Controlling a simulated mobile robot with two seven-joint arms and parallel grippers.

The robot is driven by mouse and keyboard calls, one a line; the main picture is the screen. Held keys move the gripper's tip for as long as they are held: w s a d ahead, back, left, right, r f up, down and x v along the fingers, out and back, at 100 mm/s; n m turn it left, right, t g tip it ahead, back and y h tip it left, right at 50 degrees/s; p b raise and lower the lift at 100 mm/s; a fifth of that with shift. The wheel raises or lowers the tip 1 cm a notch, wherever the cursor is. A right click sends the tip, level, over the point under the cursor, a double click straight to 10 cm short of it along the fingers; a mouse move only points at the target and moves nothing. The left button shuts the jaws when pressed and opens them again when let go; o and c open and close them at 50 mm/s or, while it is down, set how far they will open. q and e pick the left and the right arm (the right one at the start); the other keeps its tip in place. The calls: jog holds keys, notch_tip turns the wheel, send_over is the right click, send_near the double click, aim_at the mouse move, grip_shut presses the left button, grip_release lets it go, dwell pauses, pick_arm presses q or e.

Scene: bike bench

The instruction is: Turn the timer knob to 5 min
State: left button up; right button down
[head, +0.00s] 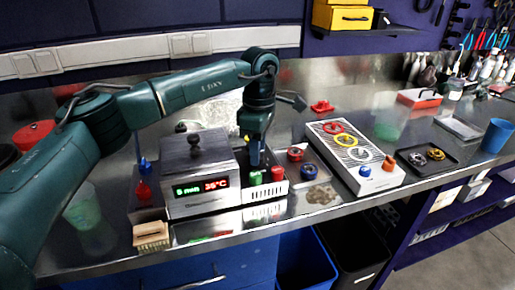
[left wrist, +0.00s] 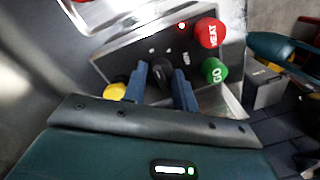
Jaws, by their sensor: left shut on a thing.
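The grey heating box (head: 200,165) stands on the steel bench in the head view. Its display (head: 201,188) shows green characters that appear to read 5 min and a red 36°C. A control panel with buttons adjoins its right side. My left gripper (head: 256,160) points down at this panel. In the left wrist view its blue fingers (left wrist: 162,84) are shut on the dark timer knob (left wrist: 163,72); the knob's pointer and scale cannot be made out. The green GO button (left wrist: 215,70) and red HEAT button (left wrist: 210,32) are beside it. My right gripper is not in view.
A yellow button (left wrist: 115,91) is close to the left of the fingers. A long white panel with coloured rings (head: 353,155) and a black tray (head: 426,158) lie to the right. A wooden brush (head: 151,236) is near the front edge. Blue cup (head: 496,135) at far right.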

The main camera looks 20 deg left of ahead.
pick_arm(q)
jog(key=shift+m, duration=0.3)
jog(key=o, duration=1)
jog(key=r, duration=1.3)
jog(key=shift+w+r, duration=0.1)
jog(key=shift+w, duration=0.3)
